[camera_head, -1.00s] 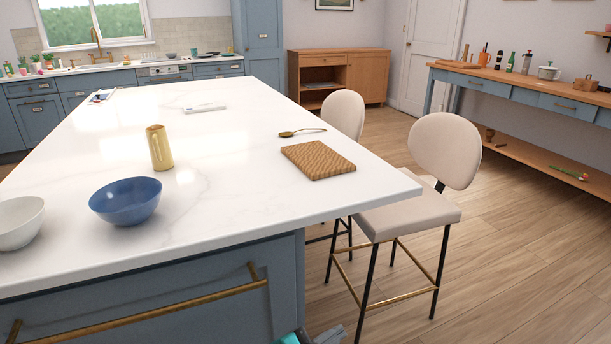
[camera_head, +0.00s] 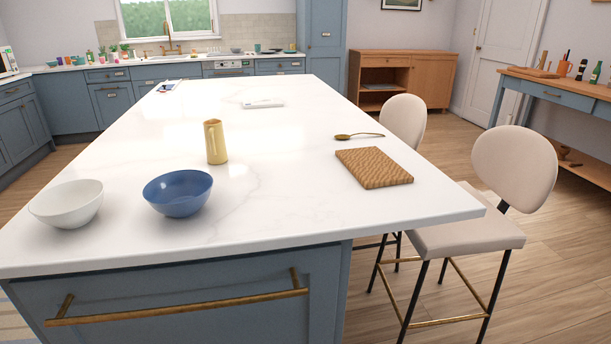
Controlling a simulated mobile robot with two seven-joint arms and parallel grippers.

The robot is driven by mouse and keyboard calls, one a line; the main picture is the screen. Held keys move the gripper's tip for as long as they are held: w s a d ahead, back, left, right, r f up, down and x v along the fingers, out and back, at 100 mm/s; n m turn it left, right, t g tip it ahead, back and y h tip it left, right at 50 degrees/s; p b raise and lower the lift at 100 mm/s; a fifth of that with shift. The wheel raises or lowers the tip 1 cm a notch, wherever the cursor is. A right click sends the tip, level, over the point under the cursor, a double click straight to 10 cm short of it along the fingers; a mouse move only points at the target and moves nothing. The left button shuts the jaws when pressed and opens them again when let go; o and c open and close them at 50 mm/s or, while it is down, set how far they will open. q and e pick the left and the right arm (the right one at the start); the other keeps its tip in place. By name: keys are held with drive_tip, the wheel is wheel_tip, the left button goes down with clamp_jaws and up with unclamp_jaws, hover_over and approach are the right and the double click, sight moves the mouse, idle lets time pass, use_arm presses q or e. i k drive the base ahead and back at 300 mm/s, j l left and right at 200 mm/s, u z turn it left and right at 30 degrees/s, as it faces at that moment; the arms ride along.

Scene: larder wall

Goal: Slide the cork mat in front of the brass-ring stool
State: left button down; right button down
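A brown mat with a woven-looking pattern (camera_head: 373,168), which may be the cork mat, lies flat on the white island top near its right edge. The nearer stool (camera_head: 467,240) stands at the island's right side, with a cream seat and back, black legs and brass-coloured foot bars. A second cream stool (camera_head: 403,121) stands behind it, partly hidden by the island. The mat lies on the counter to the left of the nearer stool's back. Neither of my grippers shows in this view.
A wooden spoon (camera_head: 359,136) lies just behind the mat. A blue bowl (camera_head: 178,193), a white bowl (camera_head: 67,204) and a yellow jug (camera_head: 215,142) stand on the left part of the island top (camera_head: 270,205). The counter between jug and mat is clear.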

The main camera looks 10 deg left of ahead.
sight(372, 166)
drive_tip(key=i+l+u, duration=0.2)
drive_tip(key=l+u, duration=0.15)
drive_tip(key=i+l+u, duration=0.15)
drive_tip(key=l+u, duration=0.2)
drive_tip(key=i+l+u, duration=0.1)
drive_tip(key=l, duration=0.35)
drive_tip(key=i+l+u, duration=0.1)
drive_tip(key=l, duration=0.4)
